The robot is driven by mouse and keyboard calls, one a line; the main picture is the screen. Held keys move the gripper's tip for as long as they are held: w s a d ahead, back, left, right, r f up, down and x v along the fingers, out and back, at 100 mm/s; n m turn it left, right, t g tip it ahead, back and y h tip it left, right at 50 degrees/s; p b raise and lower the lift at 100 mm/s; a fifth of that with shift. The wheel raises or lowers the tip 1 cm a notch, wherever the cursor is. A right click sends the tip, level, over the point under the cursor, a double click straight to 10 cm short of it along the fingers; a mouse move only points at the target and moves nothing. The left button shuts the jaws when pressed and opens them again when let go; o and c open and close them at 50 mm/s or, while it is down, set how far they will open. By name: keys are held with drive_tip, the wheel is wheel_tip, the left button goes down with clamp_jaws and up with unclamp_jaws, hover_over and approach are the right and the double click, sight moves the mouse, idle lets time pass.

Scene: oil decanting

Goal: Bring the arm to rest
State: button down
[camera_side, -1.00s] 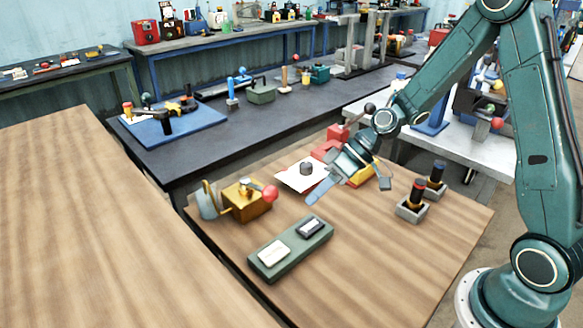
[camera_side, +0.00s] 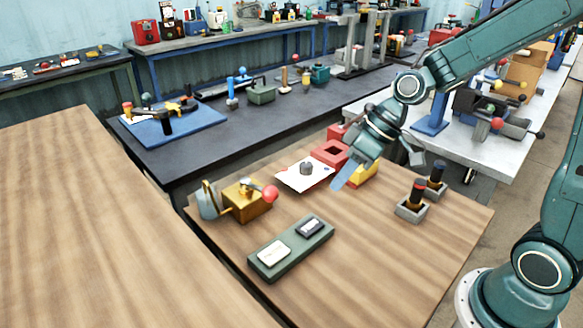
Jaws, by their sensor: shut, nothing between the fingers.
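My gripper (camera_side: 346,176) hangs above the back of the wooden work table (camera_side: 370,260), just right of a white sheet (camera_side: 292,178) with a small dark round piece (camera_side: 306,168) on it. Its pale blue fingers point down and left, shut and empty. A red block with a square opening (camera_side: 331,152) and a yellow block (camera_side: 364,174) stand behind the gripper, the yellow one partly hidden. The gripper appears apart from them.
A brass box with a red knob (camera_side: 246,203) stands at the table's left, beside a grey can (camera_side: 206,203). A green tray (camera_side: 270,268) with two small plates lies in front. Two dark-handled pieces in grey holders (camera_side: 409,212) stand at right. The table's front right is clear.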

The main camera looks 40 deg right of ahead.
drive_tip(key=s+d+r+m+t+h, duration=0.1)
drive_tip(key=s+d+r+m+h, duration=0.1)
drive_tip(key=s+r, duration=0.3)
drive_tip(key=s+d+r+m+t+h, duration=0.1)
drive_tip(key=s+r, duration=0.4)
drive_tip(key=s, duration=0.6)
drive_tip(key=shift+s+d+m+h, duration=0.35)
drive_tip(key=shift+d+m+h, duration=0.35)
drive_tip(key=shift+d+h, duration=0.45)
drive_tip(key=shift+d, duration=0.1)
